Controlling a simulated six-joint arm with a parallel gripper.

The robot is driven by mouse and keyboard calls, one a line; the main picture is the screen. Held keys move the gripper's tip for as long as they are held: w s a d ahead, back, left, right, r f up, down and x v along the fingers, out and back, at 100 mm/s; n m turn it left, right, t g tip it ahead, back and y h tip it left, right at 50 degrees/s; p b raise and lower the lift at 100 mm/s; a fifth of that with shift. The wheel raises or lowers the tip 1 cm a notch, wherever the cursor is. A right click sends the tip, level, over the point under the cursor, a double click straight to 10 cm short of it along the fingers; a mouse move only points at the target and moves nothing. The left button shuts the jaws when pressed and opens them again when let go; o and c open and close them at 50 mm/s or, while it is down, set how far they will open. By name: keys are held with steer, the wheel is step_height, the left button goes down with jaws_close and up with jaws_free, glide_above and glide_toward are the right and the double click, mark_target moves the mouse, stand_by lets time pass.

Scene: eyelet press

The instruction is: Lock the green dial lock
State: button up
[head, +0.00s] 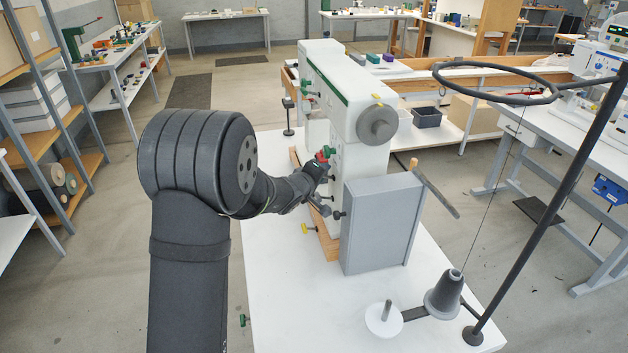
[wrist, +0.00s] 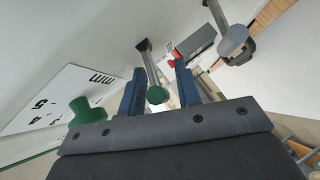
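In the wrist view, my gripper (wrist: 160,85) is open, its two blue fingers apart. A grey pin with a round green end (wrist: 156,95) shows between the fingers; I cannot tell whether they touch it. A larger green knob (wrist: 88,112) stands left of the fingers, beside a white dial plate (wrist: 45,100) with black numbers and "mm". I cannot tell which green part is the dial lock. In the head view, my gripper (head: 322,170) is at the left side of the white press (head: 345,90), near a red knob (head: 321,157). The fingertips are mostly hidden there.
A grey knob (wrist: 236,42) on a stem stands right of the fingers. A grey box (head: 378,225) is on the press's near side. A thread cone (head: 445,295) and a stand with a ring (head: 495,80) are at the right.

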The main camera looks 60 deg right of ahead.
steer(key=a+f+n+h, duration=0.2)
steer(key=a, duration=0.7)
steer(key=a+f+n+h, duration=0.2)
steer(key=a+h, duration=0.1)
steer(key=a, duration=0.6)
steer(key=w+f+m+g+h, duration=0.1)
steer(key=w+f+m+g, duration=0.5)
steer(key=w+g, duration=0.2)
steer(key=shift+w+a+f+g, duration=0.15)
steer(key=shift+w+a+g, duration=0.25)
steer(key=shift+g, duration=1)
steer(key=shift+s, duration=0.15)
